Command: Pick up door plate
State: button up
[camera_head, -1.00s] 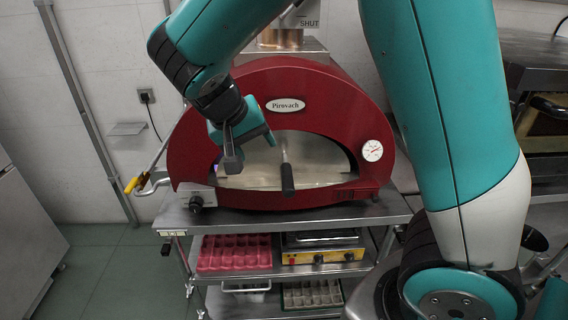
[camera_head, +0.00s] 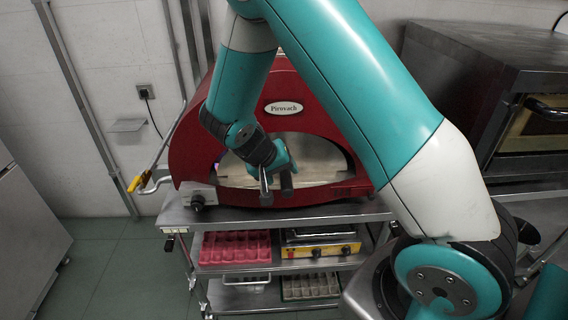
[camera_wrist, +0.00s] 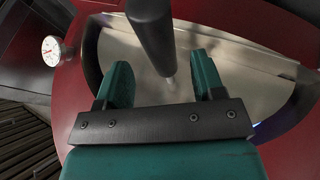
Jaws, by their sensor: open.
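The door plate (camera_head: 322,158) is a pale metal sheet standing in the arched mouth of the red oven. It has a black bar handle (camera_head: 287,183) that sticks out in front. In the wrist view the plate (camera_wrist: 235,75) fills the mouth behind my fingers, and the black handle (camera_wrist: 150,30) joins it by a short metal stem. My gripper (camera_head: 276,172) is in front of the plate at the handle. In the wrist view my gripper (camera_wrist: 161,64) is open, with the handle and stem showing between its two teal fingers. I see no finger touching the handle.
The red oven (camera_head: 200,155) stands on a steel stand (camera_head: 330,213) with lower shelves. These hold a pink tray (camera_head: 235,247) and a yellow-fronted appliance (camera_head: 320,250). A yellow-gripped lever (camera_head: 135,184) juts out at left. A grey oven (camera_head: 470,85) stands at right.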

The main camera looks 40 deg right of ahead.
aim_at(283, 175)
jog(key=shift+p+x, duration=0.7)
jog(key=shift+x, duration=1.25)
jog(key=shift+a, duration=0.15)
grip_shut()
